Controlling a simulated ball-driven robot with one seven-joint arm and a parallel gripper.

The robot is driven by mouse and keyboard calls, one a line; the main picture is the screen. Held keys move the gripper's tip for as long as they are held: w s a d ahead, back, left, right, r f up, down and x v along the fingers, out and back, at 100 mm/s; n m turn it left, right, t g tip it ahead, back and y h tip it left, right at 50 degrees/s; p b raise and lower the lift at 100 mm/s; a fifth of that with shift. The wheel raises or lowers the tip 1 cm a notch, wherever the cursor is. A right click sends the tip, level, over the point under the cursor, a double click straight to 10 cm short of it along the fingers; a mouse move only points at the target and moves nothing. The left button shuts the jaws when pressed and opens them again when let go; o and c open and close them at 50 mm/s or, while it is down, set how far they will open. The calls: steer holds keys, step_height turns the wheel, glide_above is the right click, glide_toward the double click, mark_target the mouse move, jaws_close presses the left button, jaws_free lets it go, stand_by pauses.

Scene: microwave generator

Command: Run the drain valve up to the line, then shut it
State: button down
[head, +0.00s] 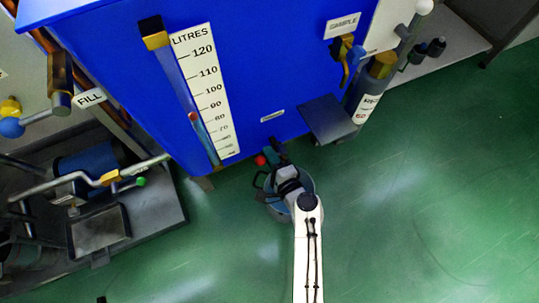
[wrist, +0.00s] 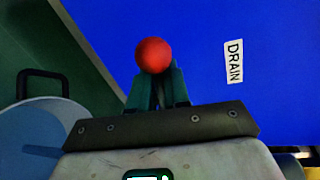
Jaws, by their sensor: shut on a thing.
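A red ball knob (head: 260,160) shows low at the front of the blue tank (head: 280,60). My gripper (head: 270,154) is at this knob, and in the wrist view its two fingers (wrist: 157,90) are closed together with the red knob (wrist: 153,55) at their tips. The valve body behind is hidden. A DRAIN label (wrist: 233,62) is on the blue panel to the right in the wrist view. The LITRES scale (head: 208,90) stands beside a sight tube (head: 178,82). A small red mark (head: 193,117) is on the tube, about level with 80 to 90; the liquid level is unclear.
A bucket (head: 304,183) stands on the floor under my gripper, partly hidden; it also shows in the wrist view (wrist: 40,130). A grey shelf (head: 328,118) juts from the tank to the right. FILL piping (head: 60,100) is at left. Green floor at right is clear.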

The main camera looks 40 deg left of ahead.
steer(key=shift+r+m, duration=0.1)
steer(key=shift+m, duration=0.2)
steer(key=c, duration=1.3)
jaws_free()
steer(key=shift+d, duration=0.1)
steer(key=p+v, duration=0.3)
steer(key=v, duration=0.7)
steer(key=shift+s+d, duration=0.1)
steer(key=shift+d, duration=0.25)
steer(key=shift+r, duration=0.1)
